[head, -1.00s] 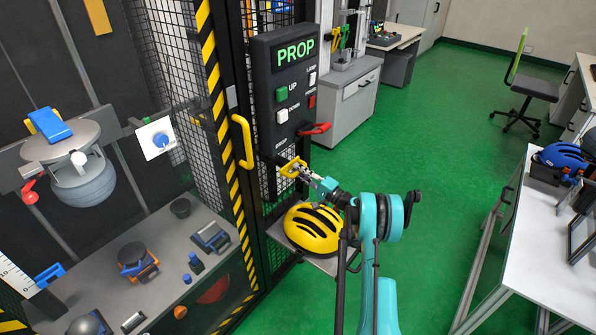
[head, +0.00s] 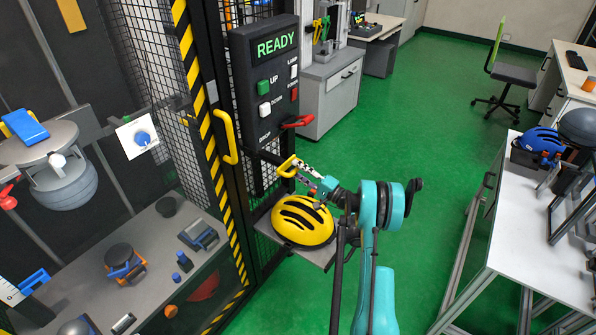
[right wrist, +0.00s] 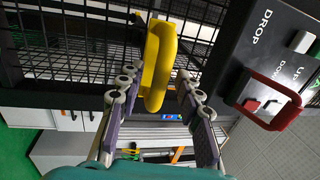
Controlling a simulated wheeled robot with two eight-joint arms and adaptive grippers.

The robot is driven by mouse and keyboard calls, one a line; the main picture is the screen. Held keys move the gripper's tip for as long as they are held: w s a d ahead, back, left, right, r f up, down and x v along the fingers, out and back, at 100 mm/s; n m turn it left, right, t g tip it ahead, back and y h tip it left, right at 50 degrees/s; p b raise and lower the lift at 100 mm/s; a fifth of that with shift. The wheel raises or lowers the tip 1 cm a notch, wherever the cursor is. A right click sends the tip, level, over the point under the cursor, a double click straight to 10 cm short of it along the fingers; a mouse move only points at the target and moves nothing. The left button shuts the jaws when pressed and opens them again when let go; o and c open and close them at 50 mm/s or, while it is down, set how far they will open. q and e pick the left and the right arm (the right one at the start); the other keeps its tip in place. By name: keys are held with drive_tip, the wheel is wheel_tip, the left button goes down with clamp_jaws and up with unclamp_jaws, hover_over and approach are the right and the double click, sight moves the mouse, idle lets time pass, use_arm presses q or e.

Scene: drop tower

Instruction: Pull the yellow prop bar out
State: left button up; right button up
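The yellow prop bar's handle (head: 287,166) sticks out at the cage side, below the control panel (head: 270,85) and above the yellow helmet. In the right wrist view the yellow handle (right wrist: 160,62) lies between the spread fingers of my right gripper (right wrist: 163,85). Gaps show between the fingers and the handle, so the gripper looks open around it. In the head view my right gripper (head: 302,172) is at the handle, its arm coming from below. The panel's display reads READY. The bar's inner part is hidden. My left gripper is not in view.
A yellow helmet (head: 302,220) sits on a small shelf just below my right gripper. A red handle (head: 297,121) juts from the panel. A yellow door handle (head: 226,136) stands left of it. The green floor (head: 420,150) to the right is clear.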

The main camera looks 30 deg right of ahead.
drive_tip(key=v, duration=1.2)
